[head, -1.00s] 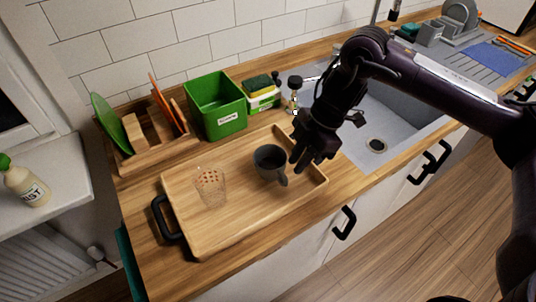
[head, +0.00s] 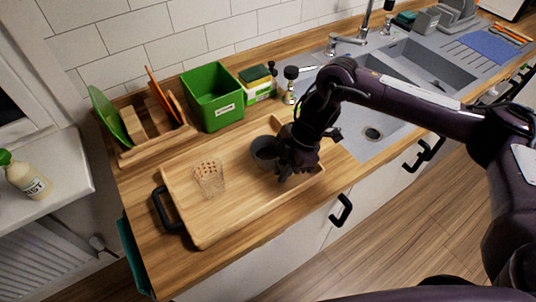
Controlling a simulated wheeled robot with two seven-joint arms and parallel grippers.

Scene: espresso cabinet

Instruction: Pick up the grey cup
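The grey cup (head: 263,150) stands upright on the wooden tray (head: 222,222), right of the tray's middle. My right gripper (head: 287,168) is at the cup's right side and covers its right part and its handle. The fingers point down toward the tray. I cannot tell whether the fingers touch the cup or how far apart they are. My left gripper is not in view.
A patterned clear glass (head: 209,179) stands on the tray left of the cup. Behind are a rack with boards (head: 152,140), a green box (head: 212,97) and a sponge holder (head: 258,84). The sink (head: 376,122) lies to the right.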

